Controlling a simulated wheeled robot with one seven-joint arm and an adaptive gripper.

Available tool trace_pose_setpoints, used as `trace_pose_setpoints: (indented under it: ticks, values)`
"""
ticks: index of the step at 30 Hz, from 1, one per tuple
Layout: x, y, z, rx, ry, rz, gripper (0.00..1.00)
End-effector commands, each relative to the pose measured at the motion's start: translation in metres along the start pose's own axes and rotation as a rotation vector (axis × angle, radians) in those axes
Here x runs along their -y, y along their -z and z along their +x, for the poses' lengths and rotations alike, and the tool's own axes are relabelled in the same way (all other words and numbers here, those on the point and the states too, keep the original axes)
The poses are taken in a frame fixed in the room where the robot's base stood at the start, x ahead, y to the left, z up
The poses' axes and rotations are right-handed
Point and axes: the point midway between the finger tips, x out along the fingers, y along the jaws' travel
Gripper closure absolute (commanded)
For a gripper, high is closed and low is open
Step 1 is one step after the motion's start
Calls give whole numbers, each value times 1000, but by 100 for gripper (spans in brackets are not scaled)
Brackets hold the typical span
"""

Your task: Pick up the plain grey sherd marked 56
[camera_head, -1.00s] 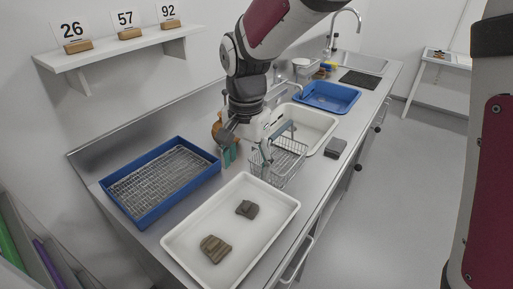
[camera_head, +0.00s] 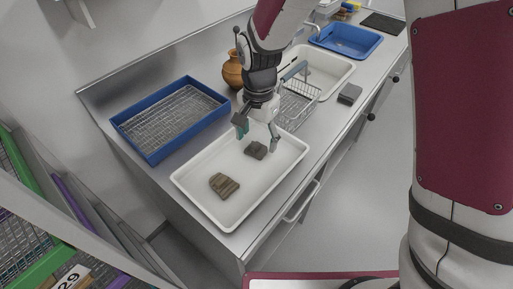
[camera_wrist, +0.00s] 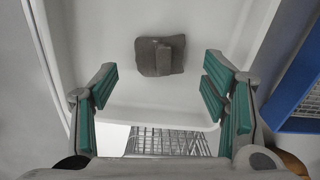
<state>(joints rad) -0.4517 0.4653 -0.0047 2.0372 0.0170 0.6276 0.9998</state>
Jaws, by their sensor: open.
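A dark grey sherd (camera_head: 256,151) lies in the white tray (camera_head: 236,226), toward its far right part. In the wrist view this sherd (camera_wrist: 149,60) is a rounded block with a raised bar on top, ahead of the fingers. No number can be read on it. A browner, ridged sherd (camera_head: 223,186) lies nearer in the same tray. My gripper (camera_head: 258,137) is over the far part of the tray, close to the dark grey sherd. Its green-padded fingers (camera_wrist: 160,88) are wide apart with nothing between them.
A blue tray with a wire rack (camera_head: 170,118) stands left of the white tray. A wire basket (camera_head: 297,103) and a white basin (camera_head: 335,75) are behind it. A brown jug (camera_head: 232,72) stands behind my arm. A grey block (camera_head: 350,94) lies on the counter right of the basin.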

Motion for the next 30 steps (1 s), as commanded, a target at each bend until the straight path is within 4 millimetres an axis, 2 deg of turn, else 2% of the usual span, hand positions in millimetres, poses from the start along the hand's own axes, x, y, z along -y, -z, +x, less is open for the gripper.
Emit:
trace_pose_setpoints:
  ticks: [3,6,14,18,21,30]
  values:
    - [-1,1,17,1,-1,0,33]
    - [-1,1,24,0,-1,1,33]
    - [-1,1,26,-1,1,1,33]
    - [-1,1,26,-1,1,1,64]
    - [-1,1,26,-1,1,1,82]
    - [-1,1,25,-1,1,1,82]
